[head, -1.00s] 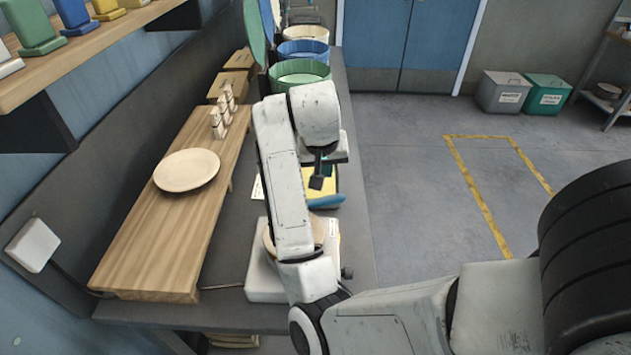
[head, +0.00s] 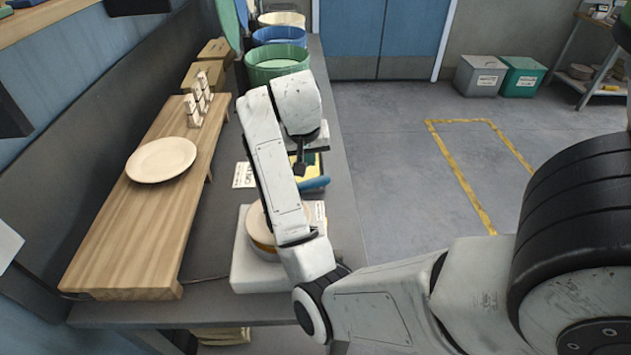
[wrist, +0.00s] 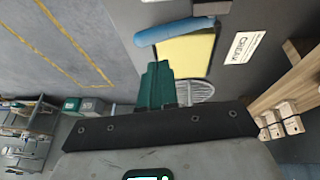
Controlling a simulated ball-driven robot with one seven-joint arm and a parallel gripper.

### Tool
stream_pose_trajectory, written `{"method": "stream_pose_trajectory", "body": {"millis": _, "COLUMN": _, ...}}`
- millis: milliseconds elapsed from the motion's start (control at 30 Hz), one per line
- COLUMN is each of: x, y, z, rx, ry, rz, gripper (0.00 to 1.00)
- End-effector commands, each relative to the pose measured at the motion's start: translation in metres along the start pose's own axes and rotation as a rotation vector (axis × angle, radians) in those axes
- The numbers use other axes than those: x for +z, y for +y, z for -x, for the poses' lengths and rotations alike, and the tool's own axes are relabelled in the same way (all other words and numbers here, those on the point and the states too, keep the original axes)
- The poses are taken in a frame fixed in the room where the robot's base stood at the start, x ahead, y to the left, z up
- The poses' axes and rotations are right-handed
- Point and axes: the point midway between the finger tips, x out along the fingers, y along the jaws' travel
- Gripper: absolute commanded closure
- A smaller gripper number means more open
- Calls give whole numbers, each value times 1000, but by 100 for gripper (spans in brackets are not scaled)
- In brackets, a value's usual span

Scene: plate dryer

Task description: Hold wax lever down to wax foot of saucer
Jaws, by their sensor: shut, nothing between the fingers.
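A blue bar (head: 315,184), likely the wax lever, lies at the edge of a yellow pad (head: 312,166) on the counter. In the wrist view the blue bar (wrist: 176,31) and yellow pad (wrist: 184,56) show close beyond my fingers. My gripper (head: 300,166) is shut and empty, over or near the pad; I cannot tell whether it touches. Its dark green fingers show in the wrist view (wrist: 155,70). A cream plate-like dish (head: 161,160), possibly the saucer, lies on a wooden board. Another round beige piece (head: 258,222) sits on a white base, partly hidden by my arm.
The wooden board (head: 125,235) stands left on the counter, with small white items (head: 197,100) at its far end. Green (head: 277,66) and blue (head: 279,36) tubs stand behind. A CREAM card (wrist: 243,47) lies beside the pad.

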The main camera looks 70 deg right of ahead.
Motion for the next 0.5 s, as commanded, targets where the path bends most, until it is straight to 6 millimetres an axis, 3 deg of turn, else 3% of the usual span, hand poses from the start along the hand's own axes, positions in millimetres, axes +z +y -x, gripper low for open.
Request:
{"method": "stream_pose_trajectory", "body": {"millis": 33, "x": 2, "y": 0, "z": -14, "rx": 2, "ry": -1, "rz": 0, "gripper": 100}}
{"method": "stream_pose_trajectory", "body": {"millis": 100, "x": 2, "y": 1, "z": -24, "rx": 2, "ry": -1, "rz": -1, "gripper": 100}}
{"method": "stream_pose_trajectory", "body": {"millis": 500, "x": 6, "y": 7, "z": -67, "rx": 2, "ry": -3, "rz": 1, "gripper": 100}}
